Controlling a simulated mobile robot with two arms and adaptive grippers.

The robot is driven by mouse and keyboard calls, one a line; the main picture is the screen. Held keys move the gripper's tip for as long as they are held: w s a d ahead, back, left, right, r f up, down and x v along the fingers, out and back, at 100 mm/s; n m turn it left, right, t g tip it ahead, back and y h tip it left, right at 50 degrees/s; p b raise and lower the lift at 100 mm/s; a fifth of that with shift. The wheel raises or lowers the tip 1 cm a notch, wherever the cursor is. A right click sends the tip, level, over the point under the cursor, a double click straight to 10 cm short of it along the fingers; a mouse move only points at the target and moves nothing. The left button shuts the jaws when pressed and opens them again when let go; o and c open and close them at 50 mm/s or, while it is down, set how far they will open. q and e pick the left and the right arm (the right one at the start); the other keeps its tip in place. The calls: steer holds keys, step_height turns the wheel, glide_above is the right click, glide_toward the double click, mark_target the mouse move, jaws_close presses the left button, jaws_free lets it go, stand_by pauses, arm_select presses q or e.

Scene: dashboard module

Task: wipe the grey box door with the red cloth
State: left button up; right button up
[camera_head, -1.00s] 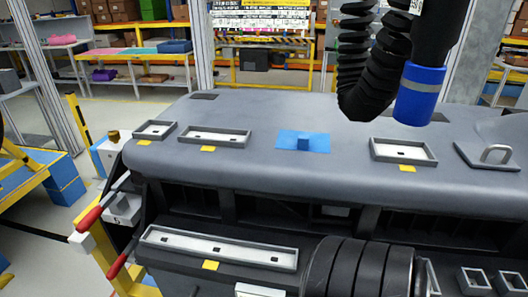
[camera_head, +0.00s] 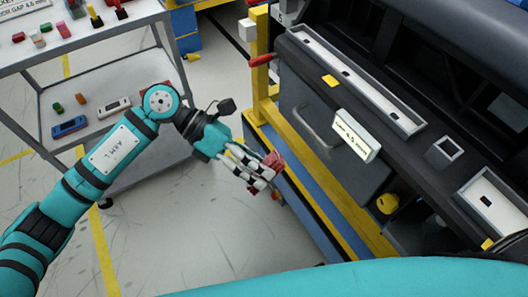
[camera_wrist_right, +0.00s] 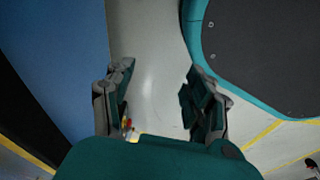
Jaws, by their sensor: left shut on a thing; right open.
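The red cloth (camera_head: 274,161) is a small crumpled piece at the fingertips of my left gripper (camera_head: 262,172). My left gripper is shut on it, and the fingers hide part of it. The grey box door (camera_head: 300,112) is a dark grey panel with a bar handle (camera_head: 318,127), below the dashboard. The cloth is to the left of the door in the head view, and they look apart. My right gripper (camera_wrist_right: 160,100) is open and empty in the right wrist view, over pale floor.
A yellow and blue frame (camera_head: 310,195) runs below and beside the door. A white label block (camera_head: 356,137) sits at the door's right. A grey trolley (camera_head: 85,85) with small parts stands at the left. Pale floor (camera_head: 180,240) is clear between.

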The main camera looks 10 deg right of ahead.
mark_target(272, 162)
arm_select(q)
steer(key=d+n+t+h+b, duration=0.1)
steer(key=n+t+h, duration=0.1)
steer(key=w+d+f+n+t+h+b, duration=0.1)
steer(key=n+t+h, duration=0.1)
steer(key=d+n+t+h+b, duration=0.1)
steer(key=n+t, duration=0.1)
steer(key=shift+w+f+n+h, duration=0.2)
steer(key=shift+n+h, duration=0.2)
steer(key=w+d+n+t+h+b, duration=0.1)
steer(key=w+d+n+t+b, duration=0.2)
steer(key=w+d+n+t, duration=0.2)
steer(key=shift+w+f+t+h+b, duration=0.4)
steer(key=shift+w+t, duration=0.5)
steer(key=shift+t, duration=1)
arm_select(e)
steer(key=shift+t, duration=0.3)
steer(key=shift+w+a+r, duration=0.15)
steer(key=shift+w+r, duration=0.05)
steer(key=shift+w, duration=0.65)
steer(key=shift+w+a+r, duration=0.1)
steer(key=shift+w+r, duration=0.1)
steer(key=shift+w, duration=0.65)
steer(key=shift+w+a+r, duration=0.15)
steer(key=shift+w+r, duration=0.05)
steer(key=shift+w, duration=0.65)
arm_select(q)
steer(key=shift+d, duration=0.15)
